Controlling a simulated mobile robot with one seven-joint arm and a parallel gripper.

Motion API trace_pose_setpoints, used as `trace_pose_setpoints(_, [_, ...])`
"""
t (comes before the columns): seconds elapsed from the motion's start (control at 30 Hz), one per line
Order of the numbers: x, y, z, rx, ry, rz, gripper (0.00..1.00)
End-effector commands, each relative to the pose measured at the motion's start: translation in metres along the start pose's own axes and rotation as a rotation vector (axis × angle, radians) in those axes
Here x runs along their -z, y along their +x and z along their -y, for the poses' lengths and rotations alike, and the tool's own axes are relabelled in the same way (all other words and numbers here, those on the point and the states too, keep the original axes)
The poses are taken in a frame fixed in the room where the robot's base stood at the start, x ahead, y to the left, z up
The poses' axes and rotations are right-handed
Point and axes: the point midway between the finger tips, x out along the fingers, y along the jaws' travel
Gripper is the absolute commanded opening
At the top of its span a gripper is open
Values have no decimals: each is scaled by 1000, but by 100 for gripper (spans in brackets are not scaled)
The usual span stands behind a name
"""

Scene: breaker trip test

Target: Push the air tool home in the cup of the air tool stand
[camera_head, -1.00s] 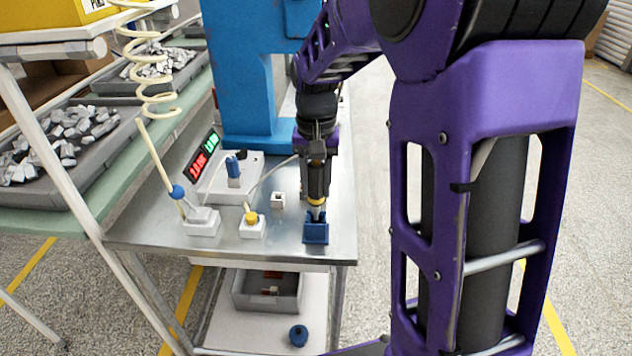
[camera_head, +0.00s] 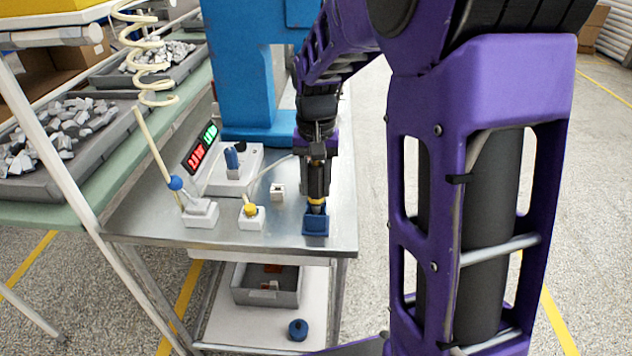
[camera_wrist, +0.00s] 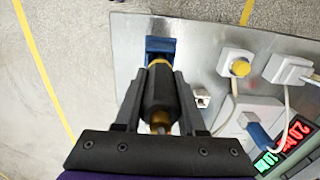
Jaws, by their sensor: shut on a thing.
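The air tool (camera_head: 316,202) has a dark body with a yellow band near its lower end. My gripper (camera_head: 316,192) is shut on it and holds it roughly upright. The air tool stand (camera_head: 315,228) is a small blue block near the table's front right corner. The tool's lower end is at the top of the stand, seemingly in its cup; the exact depth is hidden. In the wrist view, the dark tool (camera_wrist: 160,92) lies between my fingers, its yellow band close against the blue stand (camera_wrist: 160,46).
A blue machine column (camera_head: 243,80) stands behind. Table room right of the stand is clear.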

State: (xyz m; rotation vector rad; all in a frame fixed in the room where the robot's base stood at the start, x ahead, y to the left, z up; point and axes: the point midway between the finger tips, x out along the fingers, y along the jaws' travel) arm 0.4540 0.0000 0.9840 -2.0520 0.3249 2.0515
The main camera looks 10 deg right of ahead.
Motion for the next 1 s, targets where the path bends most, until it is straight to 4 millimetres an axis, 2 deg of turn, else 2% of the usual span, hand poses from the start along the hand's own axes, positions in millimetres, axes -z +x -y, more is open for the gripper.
trace_pose_setpoints(0.6, [0, 16, 0, 0, 0, 0, 0])
trace_pose_setpoints(0.63, [0, 16, 0, 0, 0, 0, 41])
trace_pose_setpoints(0.7, [0, 15, 0, 0, 0, 0, 54])
trace_pose_setpoints(0.8, [0, 15, 0, 0, 0, 0, 72])
trace_pose_setpoints(0.83, [0, 15, 0, 0, 0, 0, 74])
trace_pose_setpoints(1.0, [0, 15, 0, 0, 0, 0, 74])
